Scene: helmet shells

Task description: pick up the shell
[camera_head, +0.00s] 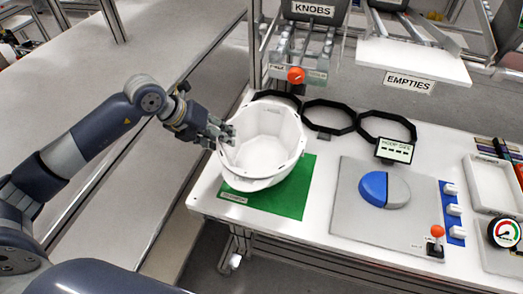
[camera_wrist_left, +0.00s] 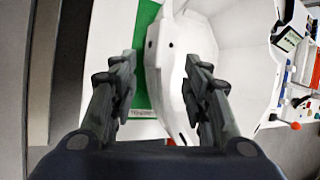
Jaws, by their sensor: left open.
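A white helmet shell (camera_head: 270,145) sits open side up on a green mat (camera_head: 290,196) at the left end of the white table. My left gripper (camera_head: 228,138) is at the shell's left rim in the head view. In the left wrist view the gripper (camera_wrist_left: 158,75) is open, with the near wall of the shell (camera_wrist_left: 172,65) between its two fingers. A gap shows beside the left finger; whether the right finger touches the shell I cannot tell. My right gripper is not in view.
Black rings (camera_head: 328,118) lie behind the shell. A grey board (camera_head: 350,222) with a blue and grey disc (camera_head: 384,190) is to the right. A rack labelled KNOBS (camera_head: 312,10) holds an orange knob (camera_head: 296,75). An EMPTIES shelf (camera_head: 415,60) stands behind.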

